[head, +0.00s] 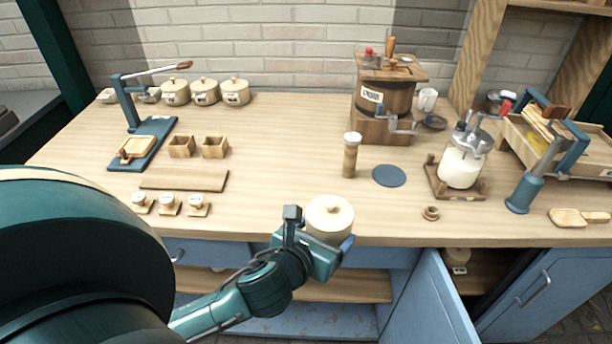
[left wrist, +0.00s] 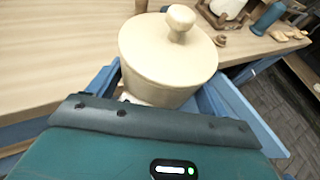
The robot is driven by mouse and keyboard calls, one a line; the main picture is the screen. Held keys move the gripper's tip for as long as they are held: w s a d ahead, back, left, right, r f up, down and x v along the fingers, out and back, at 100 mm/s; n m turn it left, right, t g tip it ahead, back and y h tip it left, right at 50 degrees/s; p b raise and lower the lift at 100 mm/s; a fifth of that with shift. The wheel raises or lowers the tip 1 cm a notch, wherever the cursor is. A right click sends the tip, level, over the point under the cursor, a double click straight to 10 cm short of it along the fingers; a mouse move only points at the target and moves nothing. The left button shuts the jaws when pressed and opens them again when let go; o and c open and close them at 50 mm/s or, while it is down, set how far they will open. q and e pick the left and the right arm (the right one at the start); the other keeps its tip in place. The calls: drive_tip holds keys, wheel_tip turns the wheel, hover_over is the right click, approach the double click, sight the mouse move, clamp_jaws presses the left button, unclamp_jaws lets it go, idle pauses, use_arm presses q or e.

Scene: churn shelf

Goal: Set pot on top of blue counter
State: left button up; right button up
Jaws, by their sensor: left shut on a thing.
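The cream pot (head: 330,217) with a knobbed lid is at the front edge of the blue counter's wooden top (head: 270,188). My left gripper (head: 322,245) is shut on the pot and holds it upright. In the left wrist view the pot (left wrist: 166,62) fills the middle, just beyond the gripper, with its lid on. The pot overlaps the counter's edge in the picture; I cannot tell whether it touches the top. My right gripper is in neither view.
Three similar lidded pots (head: 205,92) stand at the back left. A wooden churn (head: 385,92), a pepper mill (head: 351,155), a blue disc (head: 389,176) and a glass jar churn (head: 460,165) stand to the right. A blue cabinet door (head: 430,305) hangs open below. The counter's front middle is clear.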

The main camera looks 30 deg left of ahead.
use_arm(q)
drive_tip(key=w+a+r+n+g+y+p, duration=0.1)
drive_tip(key=w+a+r+n+y+p, duration=0.15)
drive_tip(key=w+a, duration=0.5)
drive_tip(key=w+a+r+n+y+p, duration=0.1)
drive_tip(key=w+a+r+n+y, duration=0.15)
drive_tip(key=w+a, duration=0.55)
hover_over(310, 183)
wheel_tip(310, 183, down, 7)
drive_tip(key=shift+r, duration=0.2)
wheel_tip(310, 183, down, 3)
drive_tip(key=shift+f, duration=0.35)
drive_tip(key=o, duration=0.9)
drive_tip(key=shift+s, duration=0.1)
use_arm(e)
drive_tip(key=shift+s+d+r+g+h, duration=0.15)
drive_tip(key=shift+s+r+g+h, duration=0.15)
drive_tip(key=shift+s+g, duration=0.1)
use_arm(q)
drive_tip(key=shift+o, duration=0.2)
